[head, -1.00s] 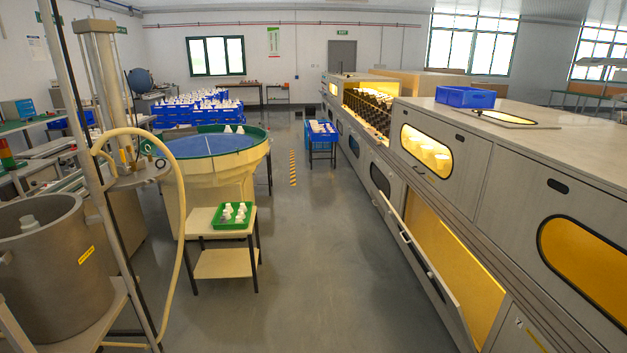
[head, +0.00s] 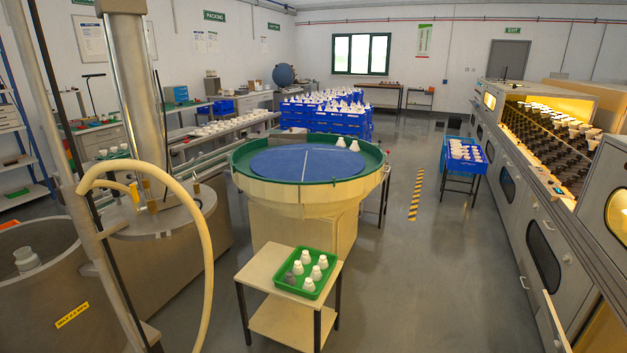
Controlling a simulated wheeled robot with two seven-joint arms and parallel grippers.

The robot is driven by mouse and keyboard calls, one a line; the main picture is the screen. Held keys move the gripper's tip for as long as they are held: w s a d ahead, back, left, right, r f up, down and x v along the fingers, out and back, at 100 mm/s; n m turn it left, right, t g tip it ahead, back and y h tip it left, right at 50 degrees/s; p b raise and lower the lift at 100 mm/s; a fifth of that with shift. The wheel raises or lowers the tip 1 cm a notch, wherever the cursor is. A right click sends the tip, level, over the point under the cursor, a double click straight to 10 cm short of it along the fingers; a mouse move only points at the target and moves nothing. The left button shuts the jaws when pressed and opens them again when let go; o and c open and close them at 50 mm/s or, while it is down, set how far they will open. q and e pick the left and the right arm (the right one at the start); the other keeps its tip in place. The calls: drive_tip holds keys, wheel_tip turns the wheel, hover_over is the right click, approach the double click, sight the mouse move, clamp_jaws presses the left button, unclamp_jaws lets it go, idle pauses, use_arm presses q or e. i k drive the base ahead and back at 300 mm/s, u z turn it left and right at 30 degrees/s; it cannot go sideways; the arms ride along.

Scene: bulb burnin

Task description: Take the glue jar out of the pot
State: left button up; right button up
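A large grey metal pot (head: 75,325) with a yellow label stands at the lower left, cut off by the picture edge. I take this to be the glue jar. Neither of my grippers is in view.
A pale hose (head: 207,240) and a slanted pole rise beside the pot. A small stand (head: 262,269) holds a green tray (head: 289,287) of white bulbs and one grey piece. A round table with a blue top (head: 285,172) stands behind. Open floor (head: 400,290) lies to the right.

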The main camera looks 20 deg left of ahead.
sight(26, 261)
drive_tip(key=u, duration=0.85)
drive_tip(key=i, duration=1.15)
drive_tip(key=u, duration=1.6)
drive_tip(key=i, duration=0.55)
drive_tip(key=u, duration=0.35)
